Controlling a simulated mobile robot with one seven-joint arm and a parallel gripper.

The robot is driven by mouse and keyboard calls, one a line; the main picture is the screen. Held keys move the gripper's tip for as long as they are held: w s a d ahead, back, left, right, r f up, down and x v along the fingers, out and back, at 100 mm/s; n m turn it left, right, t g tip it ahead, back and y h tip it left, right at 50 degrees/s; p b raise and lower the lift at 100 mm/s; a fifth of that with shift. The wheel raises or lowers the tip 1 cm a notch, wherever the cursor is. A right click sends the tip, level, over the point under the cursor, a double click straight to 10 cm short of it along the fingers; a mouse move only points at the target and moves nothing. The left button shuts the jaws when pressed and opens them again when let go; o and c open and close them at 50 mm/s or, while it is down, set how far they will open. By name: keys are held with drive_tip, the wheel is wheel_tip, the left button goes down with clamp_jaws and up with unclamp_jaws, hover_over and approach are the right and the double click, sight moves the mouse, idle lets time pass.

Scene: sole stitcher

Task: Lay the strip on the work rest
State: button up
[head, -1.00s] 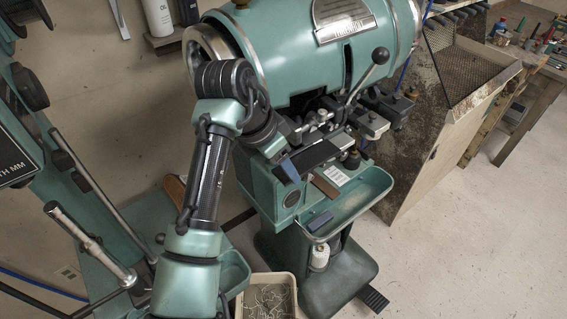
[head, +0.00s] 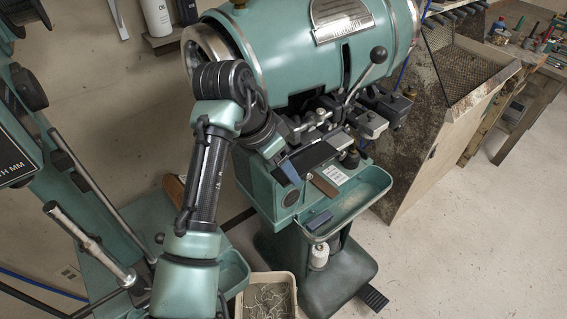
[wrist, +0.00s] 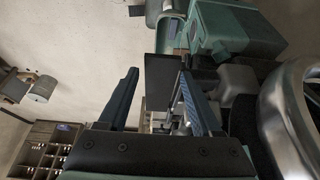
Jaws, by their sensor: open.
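A brown strip (head: 324,186) lies at the front of the green stitching machine, beside a white label plate. A dark flat plate (head: 314,155), which looks like the work rest, sits just behind it. My gripper (head: 290,171) is at the left of the plate and the strip, with a blue finger showing. In the wrist view my gripper (wrist: 158,92) is open, its two blue fingers apart. A dark flat plate (wrist: 160,80) shows beyond and between the fingertips. I see nothing held, and I cannot make out the brown strip in the wrist view.
A green tray (head: 372,190) juts from the machine's front, with a small blue-grey block (head: 319,220) at its left end. A lever with a black knob (head: 378,55) rises above the work area. A bin of thread scraps (head: 268,296) stands on the floor below.

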drive_tip(key=shift+s+a+f, duration=0.15)
drive_tip(key=shift+a+f, duration=0.25)
drive_tip(key=shift+a, duration=0.4)
drive_tip(key=shift+s+a+r, duration=0.2)
drive_tip(key=shift+s+a, duration=0.05)
drive_tip(key=shift+s, duration=0.15)
drive_tip(key=shift+s+a+p, duration=0.45)
drive_tip(key=shift+a, duration=0.2)
drive_tip(key=o, duration=0.3)
drive_tip(key=shift+o, duration=0.2)
drive_tip(key=v, duration=1.3)
drive_tip(key=shift+b, duration=0.35)
